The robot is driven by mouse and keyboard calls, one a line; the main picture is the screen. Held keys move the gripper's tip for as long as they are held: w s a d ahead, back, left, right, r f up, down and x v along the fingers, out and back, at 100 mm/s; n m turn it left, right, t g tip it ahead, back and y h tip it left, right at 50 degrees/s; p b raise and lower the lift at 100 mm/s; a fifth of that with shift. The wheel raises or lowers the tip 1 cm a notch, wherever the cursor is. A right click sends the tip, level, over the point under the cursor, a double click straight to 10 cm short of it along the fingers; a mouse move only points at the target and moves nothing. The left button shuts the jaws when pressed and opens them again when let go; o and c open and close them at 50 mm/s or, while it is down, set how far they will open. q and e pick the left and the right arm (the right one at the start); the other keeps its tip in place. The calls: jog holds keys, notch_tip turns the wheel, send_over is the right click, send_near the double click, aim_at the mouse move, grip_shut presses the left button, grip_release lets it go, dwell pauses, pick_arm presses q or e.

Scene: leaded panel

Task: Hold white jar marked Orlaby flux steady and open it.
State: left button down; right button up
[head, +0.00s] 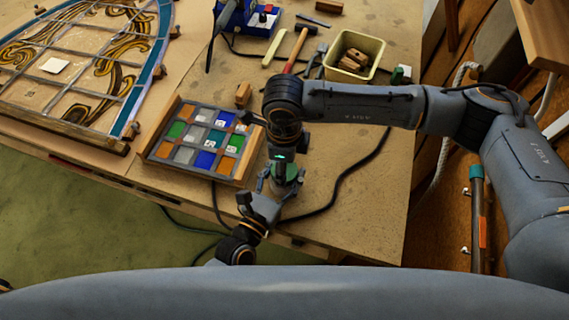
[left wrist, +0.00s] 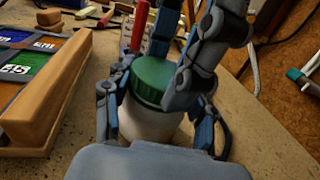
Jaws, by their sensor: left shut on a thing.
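The white jar (left wrist: 145,125) with a green ribbed lid (left wrist: 165,78) stands upright near the front edge of the bench. In the head view only a bit of its green lid (head: 265,184) shows between my arms; no label is readable. My left gripper (left wrist: 150,115) is shut on the jar's white body, one finger on each side. In the head view my left gripper (head: 276,190) reaches it from the front. My right gripper (left wrist: 190,60) comes down from above, its fingers at the lid's back and right side. Whether they press on the lid cannot be told.
A wooden tray (head: 150,151) of coloured glass squares sits left of the jar. A hammer (head: 293,50), a cream bin (head: 379,50) with wood blocks and a leaded panel (head: 80,60) lie farther back. A dark cable (head: 345,177) runs on the bench right of the jar.

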pick_arm(q)
jog(key=shift+s+f, duration=0.1)
jog(key=shift+f, duration=0.25)
pick_arm(e)
jog(key=shift+r, duration=0.15)
jog(key=shift+w+r, duration=0.1)
jog(key=shift+r, duration=0.8)
jog(key=shift+r, duration=0.15)
jog(key=shift+r, duration=1.9)
pick_arm(q)
jog(key=shift+c, duration=2.3)
grip_release()
jog(key=shift+o, duration=0.4)
jog(key=shift+r, duration=0.2)
